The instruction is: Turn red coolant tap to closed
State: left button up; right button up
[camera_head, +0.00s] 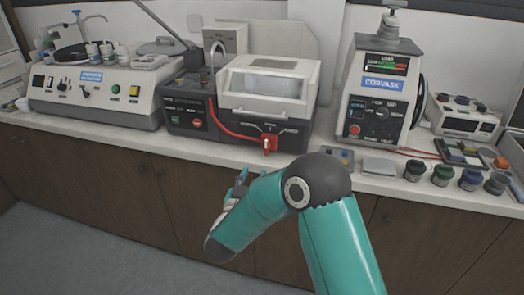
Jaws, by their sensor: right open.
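The red coolant tap (270,142) hangs at the front of the white and dark machine with a clear-windowed lid (266,88), near the bench's front edge. A red hose (228,132) runs along the machine's front towards it. My right gripper (240,178) is open, in front of the cabinet doors, below and to the left of the tap and apart from it. My right forearm hides part of the gripper. My left gripper is not in view.
A mounting press (380,92) stands to the right on the bench. Several small jars (442,175) line the front right edge. A polishing machine (96,94) stands at the left. The floor (85,245) in front of the cabinets is clear.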

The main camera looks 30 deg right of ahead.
aim_at(266, 148)
jog(key=p+x, duration=0.2)
jog(key=x, duration=1.1)
jog(key=shift+w+d, duration=0.25)
jog(key=shift+w, duration=0.05)
jog(key=shift+f, duration=0.1)
